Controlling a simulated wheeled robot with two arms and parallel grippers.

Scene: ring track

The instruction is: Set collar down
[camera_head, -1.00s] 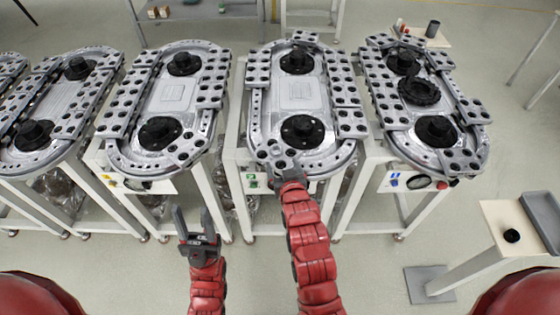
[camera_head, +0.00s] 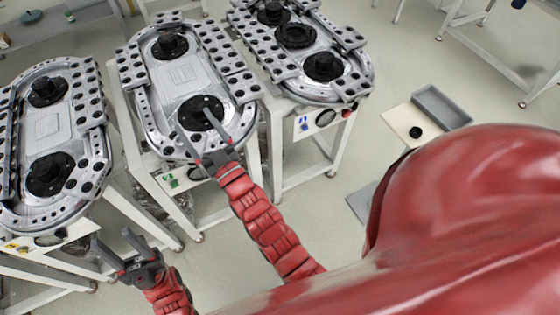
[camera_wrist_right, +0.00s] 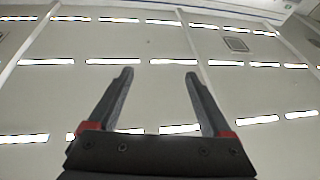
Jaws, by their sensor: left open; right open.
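A small black round piece (camera_head: 416,132), possibly the collar, sits on a pale stand top (camera_head: 398,118) at the right. A black ring-shaped part (camera_head: 295,35) also lies between the hubs of the right-hand track (camera_head: 350,85); I cannot tell which is the collar. My right gripper (camera_head: 192,118) is open and overlaps the front of the middle track (camera_head: 140,105) in the head view. In the right wrist view its fingers (camera_wrist_right: 158,75) are spread with nothing between them, against the ceiling. My left gripper (camera_head: 111,236) is open and empty at the lower left.
A grey bin (camera_head: 443,106) adjoins the pale stand top. A further track (camera_head: 20,205) stands at the left on a white frame. My red arm fills the lower right and hides the floor there. The floor at the upper right is mostly clear.

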